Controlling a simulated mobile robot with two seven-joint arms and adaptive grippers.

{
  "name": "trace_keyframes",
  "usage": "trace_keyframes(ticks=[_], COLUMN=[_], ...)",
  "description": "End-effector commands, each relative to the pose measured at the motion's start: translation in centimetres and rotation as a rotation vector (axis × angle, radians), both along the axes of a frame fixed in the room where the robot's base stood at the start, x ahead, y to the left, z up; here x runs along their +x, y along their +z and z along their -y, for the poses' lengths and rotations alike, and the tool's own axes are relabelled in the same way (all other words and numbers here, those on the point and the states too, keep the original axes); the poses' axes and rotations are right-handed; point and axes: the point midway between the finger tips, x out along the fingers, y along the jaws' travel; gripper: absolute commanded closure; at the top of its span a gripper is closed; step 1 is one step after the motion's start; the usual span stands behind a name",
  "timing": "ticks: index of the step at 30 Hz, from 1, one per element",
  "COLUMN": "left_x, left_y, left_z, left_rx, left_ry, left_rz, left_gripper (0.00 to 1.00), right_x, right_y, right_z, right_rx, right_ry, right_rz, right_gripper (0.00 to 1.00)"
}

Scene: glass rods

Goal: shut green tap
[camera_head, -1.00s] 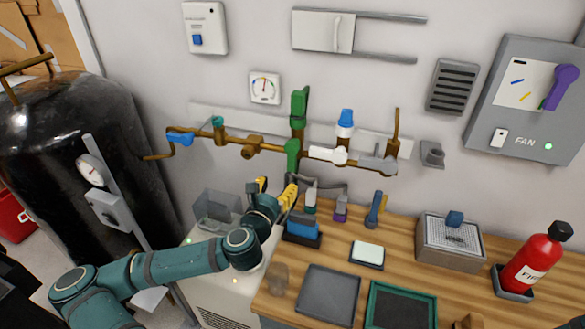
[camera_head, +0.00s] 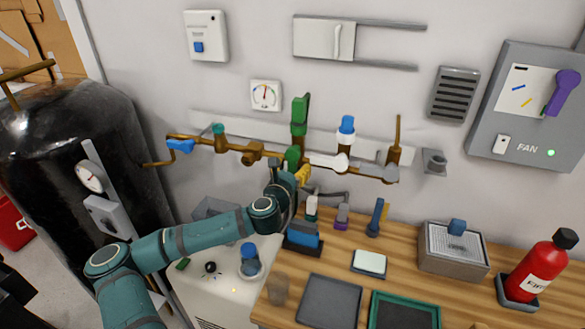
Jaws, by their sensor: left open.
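The green tap is on the brass pipe on the wall, with an upright green part (camera_head: 300,108) above the pipe and another green part (camera_head: 291,155) just below it. My right gripper is out of view.
A white lever (camera_head: 328,160) and a blue-topped valve (camera_head: 346,128) sit close right of the tap. A blue lever (camera_head: 180,145) is at the pipe's left. Below, the wooden bench (camera_head: 400,235) holds small tools, a grey tray (camera_head: 329,300) and a fire extinguisher (camera_head: 540,270).

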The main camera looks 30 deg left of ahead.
Motion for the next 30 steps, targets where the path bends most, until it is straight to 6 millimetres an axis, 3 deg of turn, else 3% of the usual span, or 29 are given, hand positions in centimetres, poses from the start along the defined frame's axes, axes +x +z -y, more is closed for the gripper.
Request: trace_keyframes(ticks=[3,4,8,9,22,30], left_x=[-0.01,-0.02,-0.03,-0.03,-0.03,-0.15], left_y=[0.00,-0.01,-0.01,-0.01,0.07,0.21], left_z=[-0.01,-0.01,-0.01,-0.01,-0.14,-0.70], left_rx=[0.000,0.000,0.000,0.000,0.016,0.133], left_ry=[0.000,0.000,0.001,0.001,0.002,0.003], left_rz=[0.000,0.000,0.000,0.000,-0.003,-0.031], left_gripper=[0.44,0.48,0.94,1.00,1.00,1.00], right_x=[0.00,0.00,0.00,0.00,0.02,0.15], right_y=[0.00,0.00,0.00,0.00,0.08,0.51], right_z=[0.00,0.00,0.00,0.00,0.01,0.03], right_rx=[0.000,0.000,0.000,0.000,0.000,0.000], right_ry=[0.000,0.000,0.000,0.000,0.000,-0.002], right_rz=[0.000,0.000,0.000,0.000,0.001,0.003], right_gripper=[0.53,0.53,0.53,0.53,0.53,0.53])
